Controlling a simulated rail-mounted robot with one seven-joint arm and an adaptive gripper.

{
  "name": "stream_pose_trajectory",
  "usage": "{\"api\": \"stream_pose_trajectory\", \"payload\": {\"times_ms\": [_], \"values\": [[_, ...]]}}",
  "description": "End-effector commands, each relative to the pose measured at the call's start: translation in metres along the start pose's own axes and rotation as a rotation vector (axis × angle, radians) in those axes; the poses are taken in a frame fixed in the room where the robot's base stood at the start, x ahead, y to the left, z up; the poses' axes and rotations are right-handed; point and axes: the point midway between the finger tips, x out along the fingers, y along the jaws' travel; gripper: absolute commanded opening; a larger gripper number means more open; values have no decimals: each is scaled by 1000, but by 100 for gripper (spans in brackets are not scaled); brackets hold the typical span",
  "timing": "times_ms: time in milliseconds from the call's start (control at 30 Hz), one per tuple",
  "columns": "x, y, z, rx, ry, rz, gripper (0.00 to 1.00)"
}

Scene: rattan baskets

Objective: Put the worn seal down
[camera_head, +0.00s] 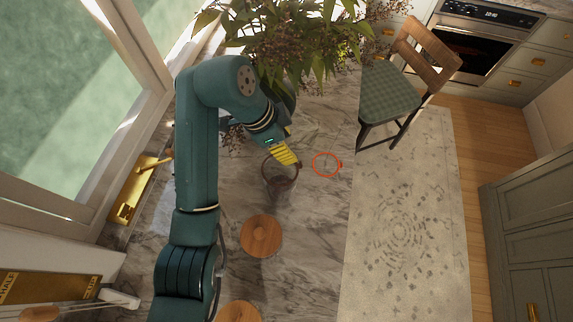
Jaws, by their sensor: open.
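A thin red-orange ring (315,173), which looks like the worn seal, lies flat on the grey marble counter (318,225), with a small tab on its right side. My gripper (291,161), with yellow fingers, is open to the left of the ring and apart from it. A small dark brown vessel (281,185) with a round rim or hoop is just below my gripper in the picture. My gripper overlaps its rim; I cannot tell if they touch. My gripper holds nothing that I can see.
A round wooden board (261,236) lies lower on the counter, with another (239,312) at the bottom edge. A large leafy plant (300,45) stands behind my gripper. The counter's right edge is near the ring; a chair (390,92) stands beyond it.

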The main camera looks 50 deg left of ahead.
Motion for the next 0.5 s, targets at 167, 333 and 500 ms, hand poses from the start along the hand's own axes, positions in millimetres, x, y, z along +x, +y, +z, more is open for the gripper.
{"api": "stream_pose_trajectory", "payload": {"times_ms": [167,333,500], "values": [[41,0,2,1,1,-2,51],[57,2,2,-1,0,0,51],[85,8,2,-2,0,-1,51]]}}
